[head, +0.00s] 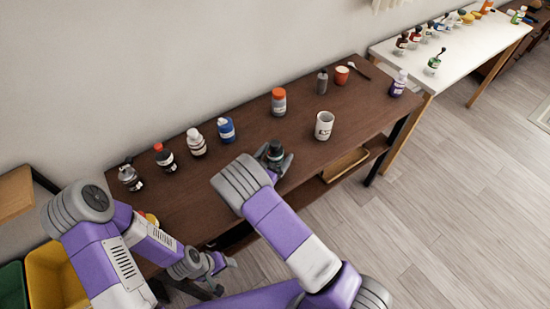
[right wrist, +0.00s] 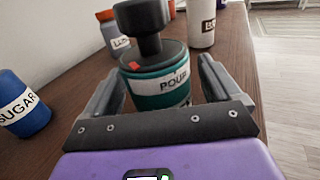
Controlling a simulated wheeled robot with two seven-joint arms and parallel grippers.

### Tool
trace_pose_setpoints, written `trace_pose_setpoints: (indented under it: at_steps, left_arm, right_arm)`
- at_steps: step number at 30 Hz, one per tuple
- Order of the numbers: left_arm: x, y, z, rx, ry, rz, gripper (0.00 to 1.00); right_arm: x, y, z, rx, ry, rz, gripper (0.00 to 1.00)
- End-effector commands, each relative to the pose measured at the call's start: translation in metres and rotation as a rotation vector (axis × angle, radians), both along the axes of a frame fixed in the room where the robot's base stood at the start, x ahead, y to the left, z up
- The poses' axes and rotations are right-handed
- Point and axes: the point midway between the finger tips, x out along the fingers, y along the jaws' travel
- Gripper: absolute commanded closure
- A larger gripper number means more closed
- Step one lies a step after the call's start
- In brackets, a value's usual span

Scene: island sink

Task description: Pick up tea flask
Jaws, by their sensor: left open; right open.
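No label that reads tea is legible, so I cannot tell for certain which container is the tea flask. My right gripper (head: 274,165) is open around a dark green container with a black top (head: 275,150), near the front of the brown table. Gaps show beside both fingers. My left gripper (head: 222,270) is open and empty, low in front of the table at the left.
A purple-white bottle (head: 398,84) stands at the right end.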

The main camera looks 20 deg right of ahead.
Motion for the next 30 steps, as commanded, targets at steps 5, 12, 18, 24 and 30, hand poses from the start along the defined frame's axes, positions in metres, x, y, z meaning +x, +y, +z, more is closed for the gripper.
trace_pose_setpoints:
  at_steps: [5, 12, 18, 24, 30]
  left_arm:
    - [0.0, 0.0, -0.0017, 0.0, 0.0, 0.0, 0.38]
    - [-0.0001, 0.0001, -0.0015, 0.0, 0.0, 0.0, 0.38]
    - [-0.0001, 0.0001, -0.0015, 0.0, 0.0, 0.0, 0.38]
    - [-0.0001, 0.0, -0.0016, 0.0, 0.0, 0.0, 0.38]
    - [-0.0001, 0.0, -0.001, 0.0, 0.0, 0.0, 0.38]
  right_arm:
    - [0.0097, -0.0091, 0.0001, 0.0, 0.0, 0.0, 0.09]
    - [0.0097, -0.0091, 0.0003, 0.0, 0.0, 0.001, 0.16]
    - [0.0096, -0.0091, 0.0002, 0.0, 0.0, 0.0, 0.46]
    - [0.0096, -0.0091, 0.0005, -0.001, -0.001, 0.0, 0.7]
    - [0.0096, -0.0089, 0.0026, 0.0, -0.001, 0.0, 0.7]
